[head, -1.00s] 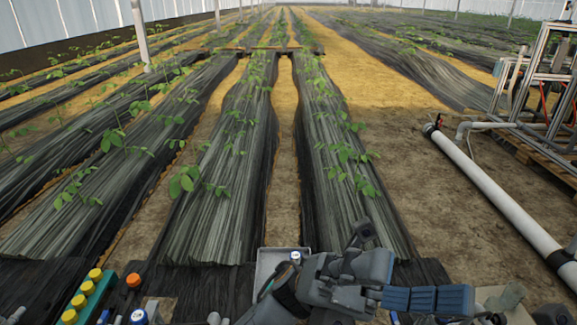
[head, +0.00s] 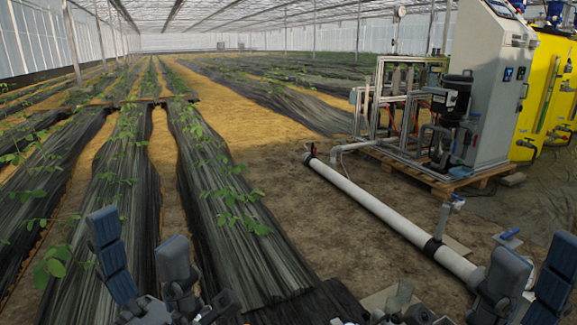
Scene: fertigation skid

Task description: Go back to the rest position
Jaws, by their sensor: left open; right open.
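My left gripper (head: 138,233) is at the bottom left of the head view. Its two dark fingers point up and stand apart, with nothing between them. My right gripper (head: 536,252) is at the bottom right corner, also with its fingers up, apart and empty. Both are in front of the view's lower edge, and I see neither touching anything. Part of the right gripper is cut off by the picture's edge.
A long white pipe (head: 385,215) runs along the ground towards the lower right. The fertigation skid's grey cabinet (head: 492,95) stands on a wooden pallet (head: 440,183) beside yellow tanks (head: 542,90). Covered plant rows (head: 235,215) fill the left. Bare soil (head: 300,170) lies between.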

